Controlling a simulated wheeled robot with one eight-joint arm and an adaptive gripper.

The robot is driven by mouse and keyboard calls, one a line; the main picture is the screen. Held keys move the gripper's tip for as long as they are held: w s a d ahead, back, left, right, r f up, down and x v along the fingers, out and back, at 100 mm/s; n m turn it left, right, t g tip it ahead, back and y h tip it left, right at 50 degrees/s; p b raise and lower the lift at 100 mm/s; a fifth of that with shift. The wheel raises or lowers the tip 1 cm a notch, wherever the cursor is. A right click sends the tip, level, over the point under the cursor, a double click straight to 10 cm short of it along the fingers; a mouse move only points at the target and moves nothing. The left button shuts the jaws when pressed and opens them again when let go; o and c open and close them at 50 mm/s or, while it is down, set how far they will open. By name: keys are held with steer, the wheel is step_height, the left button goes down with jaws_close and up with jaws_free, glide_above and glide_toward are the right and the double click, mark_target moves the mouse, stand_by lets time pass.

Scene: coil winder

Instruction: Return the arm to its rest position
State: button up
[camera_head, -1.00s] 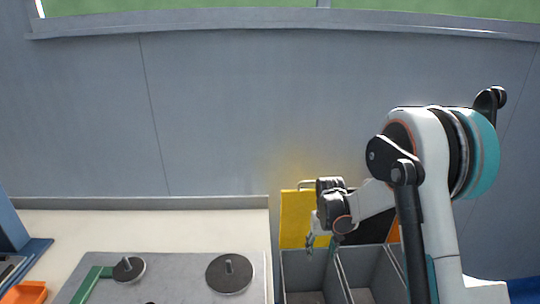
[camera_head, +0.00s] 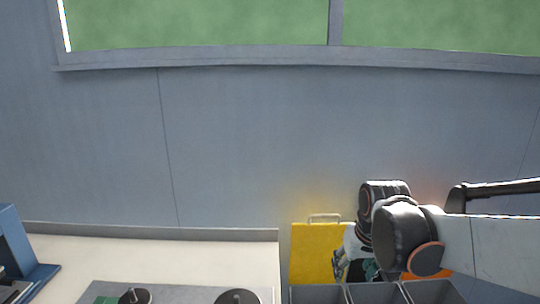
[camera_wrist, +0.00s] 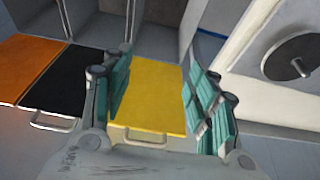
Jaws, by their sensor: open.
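My gripper (camera_wrist: 160,95) is open in the wrist view, with its teal-padded fingers wide apart and nothing between them. Beyond the fingers, a yellow panel with a metal handle (camera_wrist: 150,95) shows in the gap. I cannot tell from this view how far it is from the fingers. In the head view my gripper (camera_head: 352,262) is at the lower right, just in front of the yellow panel (camera_head: 312,250), and is partly hidden by my wrist. My arm reaches in from the right edge.
Grey bins (camera_head: 318,294) stand below the yellow panel. Black (camera_wrist: 68,82) and orange (camera_wrist: 28,66) panels lie beside it. A grey plate (camera_head: 185,294) with black discs (camera_head: 237,297) is on the pale bench (camera_head: 150,258). A blue fixture (camera_head: 18,245) stands far left. The wall above is clear.

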steer(key=s+r+t, duration=0.3)
steer(key=s, duration=1.3)
steer(key=shift+s+t, duration=0.3)
steer(key=shift+s, duration=0.1)
